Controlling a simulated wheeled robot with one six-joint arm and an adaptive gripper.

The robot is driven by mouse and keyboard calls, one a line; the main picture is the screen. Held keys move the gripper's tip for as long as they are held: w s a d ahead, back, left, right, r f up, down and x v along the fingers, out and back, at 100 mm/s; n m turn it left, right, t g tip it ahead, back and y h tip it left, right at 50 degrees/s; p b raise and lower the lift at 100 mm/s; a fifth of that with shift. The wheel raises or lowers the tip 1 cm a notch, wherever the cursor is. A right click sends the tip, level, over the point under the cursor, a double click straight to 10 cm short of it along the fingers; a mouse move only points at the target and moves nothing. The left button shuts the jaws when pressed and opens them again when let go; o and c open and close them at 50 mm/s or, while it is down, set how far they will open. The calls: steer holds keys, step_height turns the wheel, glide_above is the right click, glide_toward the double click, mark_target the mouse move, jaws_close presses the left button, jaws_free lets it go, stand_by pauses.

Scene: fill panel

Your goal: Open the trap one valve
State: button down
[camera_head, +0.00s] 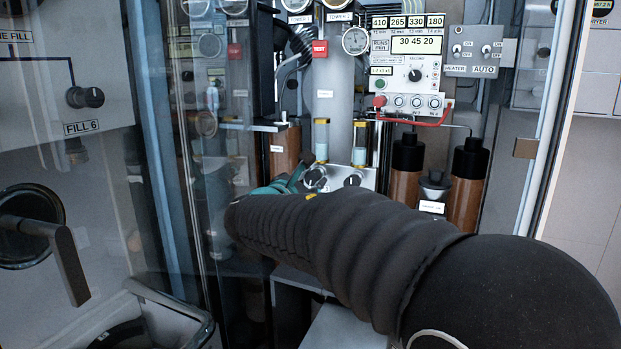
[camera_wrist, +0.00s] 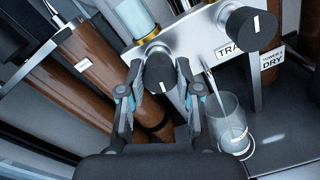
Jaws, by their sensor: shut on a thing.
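A black round valve knob (camera_wrist: 160,75) on a metal panel (camera_wrist: 200,38) sits between the fingers of my gripper (camera_wrist: 160,70) in the wrist view. The fingers are shut on its two sides. A second black knob (camera_wrist: 250,32) with a white pointer line stands to the right on the same panel, apart from my gripper. A label beside it starts with "TRA"; the rest is hidden. In the head view my gripper (camera_head: 288,184) is at the left knob (camera_head: 315,178), and the right knob (camera_head: 353,180) shows beside it. My arm covers the area below.
A clear glass vessel (camera_wrist: 228,120) stands right of my gripper. Brown cylinders (camera_wrist: 95,65) stand behind on the left. Glass tubes (camera_head: 321,140) rise above the panel. A red hose (camera_head: 425,124) and black-capped brown bottles (camera_head: 466,185) are to the right. A glass door is on the left.

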steer(key=c, duration=0.8)
jaws_free()
steer(key=shift+a, duration=0.1)
steer(key=shift+r, duration=0.3)
step_height(320, 180, up, 9)
steer(key=shift+r, duration=0.2)
